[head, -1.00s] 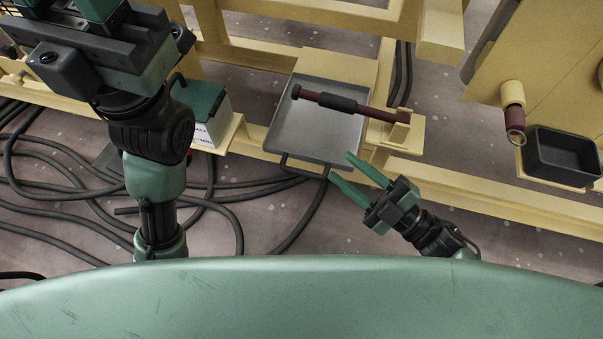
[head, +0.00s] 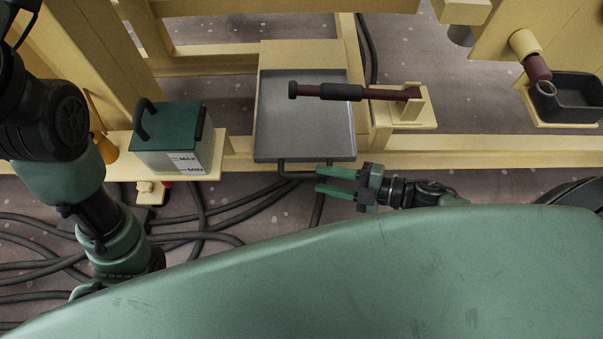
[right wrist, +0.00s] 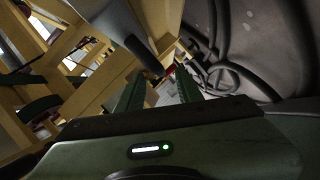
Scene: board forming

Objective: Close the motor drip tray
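The motor drip tray (head: 305,135) is a shallow grey metal tray, pulled out toward me from the yellow frame. Its dark bar handle (head: 293,176) sticks out at the near edge. My right gripper (head: 317,180) has its two green fingers apart, with the tips close to the right end of the handle. I cannot tell whether they touch it. In the right wrist view the fingers (right wrist: 160,92) are also apart, and a dark bar end (right wrist: 150,62) shows just beyond them. My left arm is at the left; its gripper is out of view.
A dark red tool with a black grip (head: 340,92) lies across above the tray. A green-topped container marked MAX and MIN (head: 172,135) stands left on a yellow ledge. A black bin (head: 570,98) is at the right. Black cables (head: 230,215) lie on the floor.

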